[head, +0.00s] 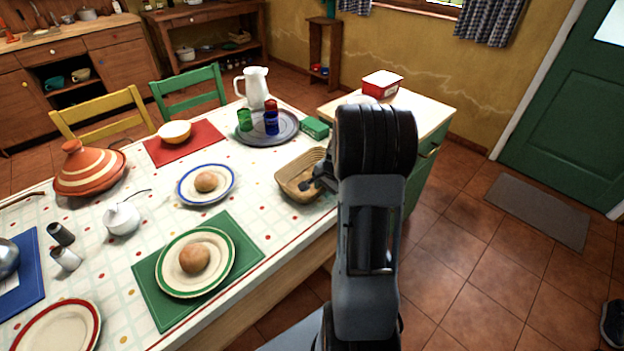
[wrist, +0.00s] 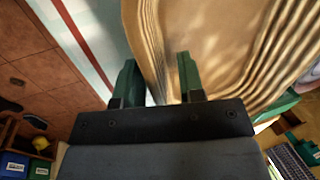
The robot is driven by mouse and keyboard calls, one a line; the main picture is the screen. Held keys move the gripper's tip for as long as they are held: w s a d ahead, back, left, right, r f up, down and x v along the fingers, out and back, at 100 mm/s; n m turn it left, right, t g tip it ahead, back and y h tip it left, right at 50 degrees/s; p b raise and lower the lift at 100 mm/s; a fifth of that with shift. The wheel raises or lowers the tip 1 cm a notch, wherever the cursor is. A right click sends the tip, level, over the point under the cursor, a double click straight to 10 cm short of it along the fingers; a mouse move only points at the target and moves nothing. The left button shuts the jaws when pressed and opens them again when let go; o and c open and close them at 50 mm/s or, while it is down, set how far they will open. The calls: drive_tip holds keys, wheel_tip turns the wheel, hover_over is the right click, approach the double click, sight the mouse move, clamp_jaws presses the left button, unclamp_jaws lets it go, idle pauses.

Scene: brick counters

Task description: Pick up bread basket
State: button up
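The bread basket (head: 296,188) is a tan, ribbed, open basket near the right edge of the dining table. It fills much of the upper wrist view (wrist: 215,40). My gripper (head: 310,185) is at the basket's right side, partly hidden by my arm in the head view. In the wrist view, my gripper (wrist: 157,75) has its two green fingers apart. The basket's near wall lies between them, with a visible gap beside the left finger. Whether either finger touches the wall is unclear.
A grey round tray (head: 283,139) with green and blue glasses stands behind the basket. A green box (head: 315,127) is close by. Plates with bread rolls, including the blue-rimmed plate (head: 226,193), are left. A counter (head: 430,103) holds a red container (head: 382,84).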

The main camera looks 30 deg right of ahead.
clamp_jaws()
drive_tip(key=shift+r, duration=0.1)
idle(0.5)
